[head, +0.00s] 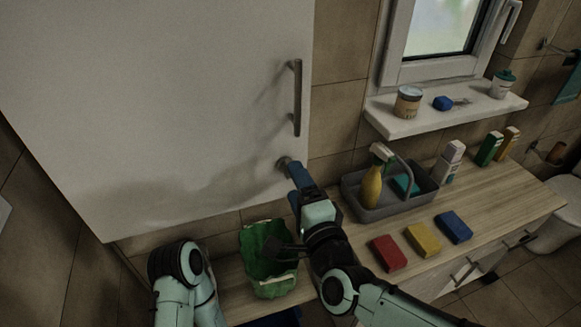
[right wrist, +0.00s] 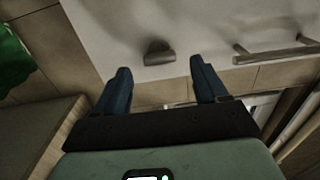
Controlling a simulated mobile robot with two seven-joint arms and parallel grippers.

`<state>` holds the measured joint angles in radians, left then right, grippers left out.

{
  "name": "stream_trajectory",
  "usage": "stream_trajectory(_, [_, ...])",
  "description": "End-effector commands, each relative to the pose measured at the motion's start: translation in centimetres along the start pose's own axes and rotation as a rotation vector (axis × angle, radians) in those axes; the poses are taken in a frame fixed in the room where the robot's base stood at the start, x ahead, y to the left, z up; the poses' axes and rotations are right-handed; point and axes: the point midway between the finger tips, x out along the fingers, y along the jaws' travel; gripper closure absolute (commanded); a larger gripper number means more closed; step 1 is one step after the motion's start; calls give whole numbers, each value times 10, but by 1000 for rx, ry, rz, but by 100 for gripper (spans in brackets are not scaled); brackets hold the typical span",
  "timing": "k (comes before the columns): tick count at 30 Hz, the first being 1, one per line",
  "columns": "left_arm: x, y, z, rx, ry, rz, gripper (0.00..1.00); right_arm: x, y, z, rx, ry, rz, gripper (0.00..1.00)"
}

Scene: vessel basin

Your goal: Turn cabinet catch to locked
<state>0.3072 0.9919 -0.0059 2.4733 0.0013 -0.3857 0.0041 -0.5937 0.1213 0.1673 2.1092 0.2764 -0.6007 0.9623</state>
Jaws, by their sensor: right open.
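The cabinet catch is a small grey metal knob (head: 283,162) near the lower right corner of the big white cabinet door (head: 170,110). In the right wrist view the catch (right wrist: 158,53) shows as a short, stubby bar lying roughly level in that picture. My right gripper (head: 299,172) is open, its blue fingers pointing at the door. In the right wrist view the catch sits between and just beyond the fingertips (right wrist: 160,68), with nothing between the fingers. I cannot tell whether a finger touches it. My left arm shows at the lower left; its gripper is not visible.
A vertical bar handle (head: 297,98) stands out from the door above the catch. A window sill (head: 440,118) is at right.

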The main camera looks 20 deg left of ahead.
Motion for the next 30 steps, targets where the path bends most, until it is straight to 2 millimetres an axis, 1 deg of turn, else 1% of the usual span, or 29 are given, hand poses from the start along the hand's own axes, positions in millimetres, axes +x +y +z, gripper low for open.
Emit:
stream_trajectory(1, [-6, 3, -2, 1, 4, 1, 77, 10, -2, 0, -1, -1, 1, 28])
stream_trajectory(3, [-10, 5, -4, 2, 7, 2, 77, 21, -2, 0, -1, -1, 0, 28])
stream_trajectory(7, [-16, 8, -6, 4, 10, 4, 77, 34, -2, 0, 0, -1, 0, 28])
stream_trajectory(12, [-18, 9, -7, 4, 12, 4, 77, 42, 0, 0, 0, 0, 0, 28])
stream_trajectory(19, [-17, 8, -7, 4, 11, 4, 77, 42, 0, 0, 0, 0, 0, 28])
stream_trajectory(20, [-17, 8, -7, 4, 11, 4, 77, 42, 0, 0, 0, 0, 0, 34])
stream_trajectory(21, [-17, 8, -7, 4, 11, 4, 77, 42, 0, 0, 0, 0, 0, 47])
stream_trajectory(23, [-17, 8, -7, 4, 11, 4, 77, 41, 0, 0, 0, 0, 0, 67])
stream_trajectory(24, [-17, 8, -7, 4, 11, 4, 77, 41, 0, 0, 0, 0, 0, 80])
stream_trajectory(25, [-17, 8, -7, 4, 11, 4, 77, 41, 0, 0, 0, 0, 0, 84])
stream_trajectory(30, [-17, 8, -7, 4, 11, 4, 77, 41, 0, 0, -4, 0, -1, 84])
